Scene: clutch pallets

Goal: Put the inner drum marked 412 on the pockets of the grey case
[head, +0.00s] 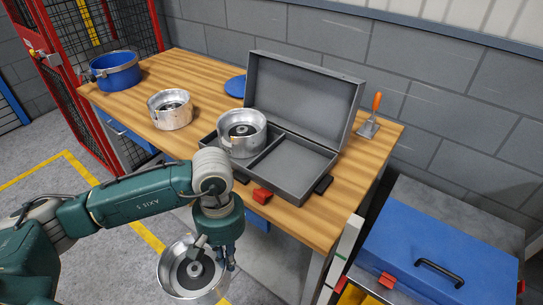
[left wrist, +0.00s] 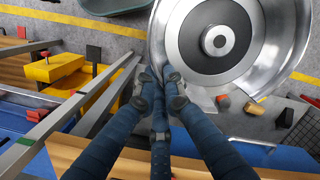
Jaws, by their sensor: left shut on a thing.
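A silver drum (head: 192,276) with a dark inner ring and pale hub hangs beyond the table's front edge, low over the floor. My left gripper (head: 224,258) is shut on its rim; the drum also fills the upper right of the left wrist view (left wrist: 207,77). The open grey case (head: 303,172) stands on the table, lid raised at the back. A second silver drum (head: 242,146) sits over its left pocket; the right pocket is empty. A third silver drum (head: 171,121) stands on the table left of the case. I cannot read 412 on any drum. My right gripper is out of view.
A blue round container (head: 115,70) stands at the table's far left, and a blue disc (head: 236,86) lies behind the case. An orange-handled tool (head: 371,116) stands right of the lid. A blue closed case (head: 441,252) lies at lower right.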

